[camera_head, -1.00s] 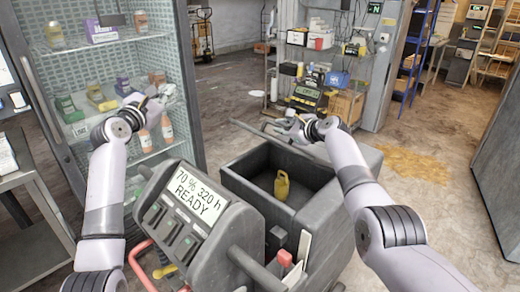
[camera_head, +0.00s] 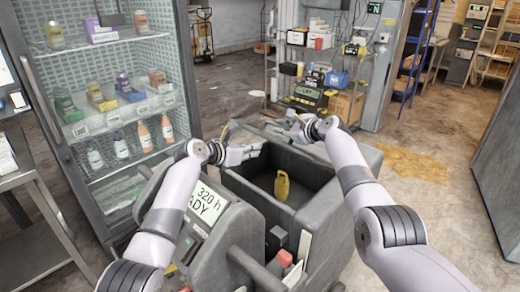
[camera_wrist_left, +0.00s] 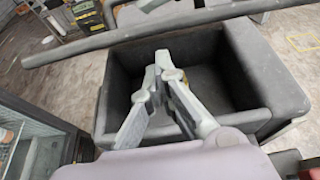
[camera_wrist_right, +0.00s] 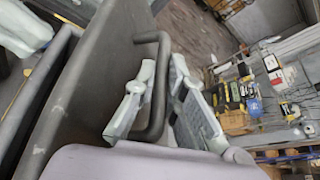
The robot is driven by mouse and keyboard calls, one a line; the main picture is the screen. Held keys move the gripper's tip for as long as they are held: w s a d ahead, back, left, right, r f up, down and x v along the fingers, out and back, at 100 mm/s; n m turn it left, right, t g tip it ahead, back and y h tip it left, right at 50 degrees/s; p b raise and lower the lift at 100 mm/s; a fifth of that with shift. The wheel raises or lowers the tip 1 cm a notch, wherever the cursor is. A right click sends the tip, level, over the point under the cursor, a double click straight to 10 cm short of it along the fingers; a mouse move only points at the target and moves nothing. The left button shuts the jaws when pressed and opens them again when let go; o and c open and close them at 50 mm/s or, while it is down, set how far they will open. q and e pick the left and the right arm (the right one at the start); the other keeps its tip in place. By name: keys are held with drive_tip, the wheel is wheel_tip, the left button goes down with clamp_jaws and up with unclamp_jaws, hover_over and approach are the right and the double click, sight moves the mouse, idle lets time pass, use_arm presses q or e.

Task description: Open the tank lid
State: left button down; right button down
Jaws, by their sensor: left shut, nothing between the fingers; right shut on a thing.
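The tank (camera_head: 240,187) is a dark grey, open-topped bin on the grey machine; it also shows in the left wrist view (camera_wrist_left: 255,70). Its lid (camera_wrist_right: 80,85) is a dark plate with a bent bar handle (camera_wrist_right: 160,85). In the left wrist view the lid (camera_wrist_left: 150,33) looks like a long, narrow bar, raised along the tank's far side. My right gripper (camera_head: 292,123) is shut on the handle, with fingers on either side of it. My left gripper (camera_head: 258,150) is shut and empty over the tank opening, on the near side of the lid.
A yellow bottle (camera_head: 282,186) stands inside the tank. A glass-door fridge (camera_head: 115,110) with bottles and boxes stands at the left. A display panel (camera_head: 208,203) is partly hidden by my left arm. Shelving (camera_head: 320,65) stands behind; open floor lies to the right.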

use_arm(q)
drive_tip(key=shift+x, duration=1.8)
